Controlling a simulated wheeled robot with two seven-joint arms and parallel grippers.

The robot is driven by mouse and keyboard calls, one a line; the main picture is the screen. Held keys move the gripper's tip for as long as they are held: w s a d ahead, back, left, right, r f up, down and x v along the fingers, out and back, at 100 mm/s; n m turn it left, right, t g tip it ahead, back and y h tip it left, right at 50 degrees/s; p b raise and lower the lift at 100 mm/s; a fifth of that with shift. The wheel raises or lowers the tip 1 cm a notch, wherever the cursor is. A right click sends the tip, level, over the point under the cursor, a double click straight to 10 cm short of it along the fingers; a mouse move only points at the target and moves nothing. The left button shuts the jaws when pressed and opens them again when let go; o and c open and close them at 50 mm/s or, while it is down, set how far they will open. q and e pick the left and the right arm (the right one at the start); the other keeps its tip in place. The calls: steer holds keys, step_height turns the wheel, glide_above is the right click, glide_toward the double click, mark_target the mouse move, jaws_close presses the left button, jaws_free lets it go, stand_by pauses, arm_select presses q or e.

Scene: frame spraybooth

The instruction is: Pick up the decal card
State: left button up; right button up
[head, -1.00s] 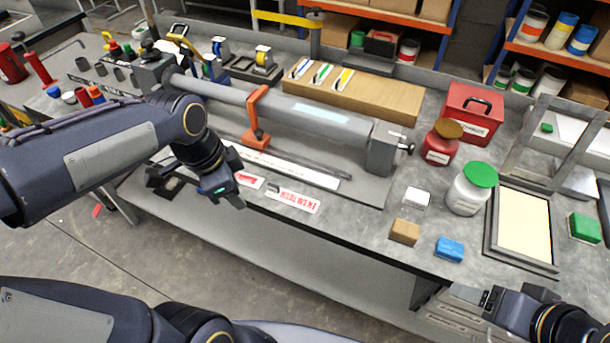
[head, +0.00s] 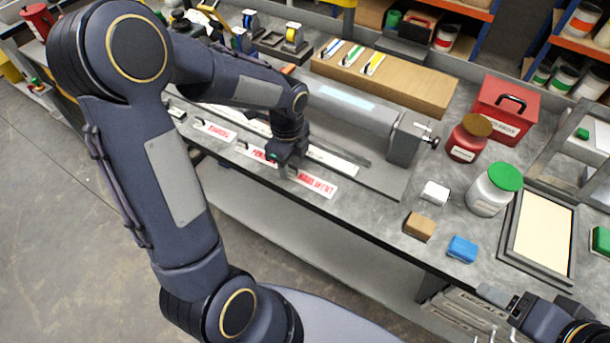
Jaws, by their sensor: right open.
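Two white cards with red lettering lie near the front edge of the bench: a shorter one (head: 215,131) at left and a longer one (head: 318,186) at right. Which is the decal card I cannot tell, as the lettering is too small to read surely. My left gripper (head: 284,168) points down over the longer card and hides its middle; its fingertips are at or just above the card. Whether its jaws are open or shut on the card is not clear. My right gripper (head: 497,297) is open and empty at the lower right, off the bench front.
Behind the cards are a long grey tube (head: 345,112) and a white strip (head: 333,160). To the right stand a tan block (head: 419,227), a blue block (head: 462,249), a white block (head: 434,193), a green-lidded jar (head: 491,193) and a framed panel (head: 543,235).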

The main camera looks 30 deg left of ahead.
arm_select(q)
steer(key=shift+f, duration=0.25)
steer(key=c, duration=0.5)
steer(key=shift+c, duration=0.2)
steer(key=shift+r, duration=0.1)
